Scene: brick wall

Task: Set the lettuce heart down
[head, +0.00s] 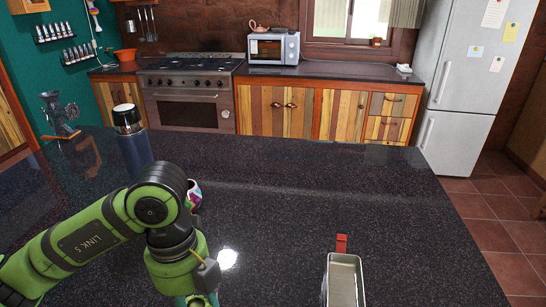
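No lettuce heart shows in the head view. My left arm comes in from the left over the dark counter (300,200), bends, and points down at the bottom edge. Its gripper fingers are below the frame, so I cannot see whether they hold anything. My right arm and gripper are not in view.
A dark flask (133,150) stands behind my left arm. A colourful cup (194,192) is partly hidden by that arm. A metal box-shaped item with a red end (342,244) lies at the front right. A grinder (59,114) stands at the far left.

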